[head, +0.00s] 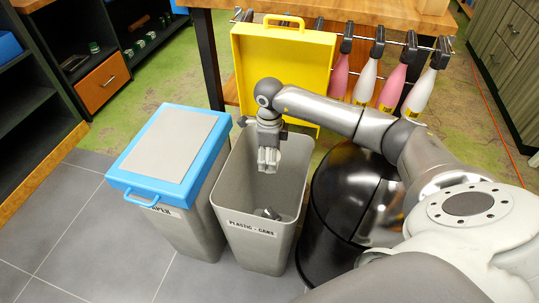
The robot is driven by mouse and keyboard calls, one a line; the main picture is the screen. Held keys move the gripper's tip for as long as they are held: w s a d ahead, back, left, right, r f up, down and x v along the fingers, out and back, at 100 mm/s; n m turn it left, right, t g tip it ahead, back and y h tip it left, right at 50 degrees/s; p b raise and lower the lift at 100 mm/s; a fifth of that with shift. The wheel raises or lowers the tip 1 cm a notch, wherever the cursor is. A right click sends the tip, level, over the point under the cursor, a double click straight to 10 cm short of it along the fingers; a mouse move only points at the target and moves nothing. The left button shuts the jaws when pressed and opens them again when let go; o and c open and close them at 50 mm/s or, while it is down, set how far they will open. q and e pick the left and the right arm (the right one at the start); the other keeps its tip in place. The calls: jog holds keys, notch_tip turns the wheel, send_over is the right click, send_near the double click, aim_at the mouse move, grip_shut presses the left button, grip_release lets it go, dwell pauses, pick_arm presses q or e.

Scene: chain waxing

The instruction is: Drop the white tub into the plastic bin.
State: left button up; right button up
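The grey plastic bin (262,245), labelled "PLASTIC - CANS", stands open in the middle of the head view. My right gripper (268,168) points down over the mouth of the bin. Its fingers look close together, but they are too small to tell whether they are shut or hold anything. I cannot make out the white tub, either in the gripper or in the bin. A small grey and dark object (268,213) shows low inside the bin; I cannot tell what it is. My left gripper is not in view.
A bin with a blue-rimmed lid (172,145) stands close on the left. A round black bin (345,205) is close on the right, under my arm. A yellow case (280,65) and hanging pink and white bottles (392,85) are behind.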

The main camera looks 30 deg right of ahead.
jog(key=o, duration=0.9)
notch_tip(320, 180, up, 12)
dwell(0.5)
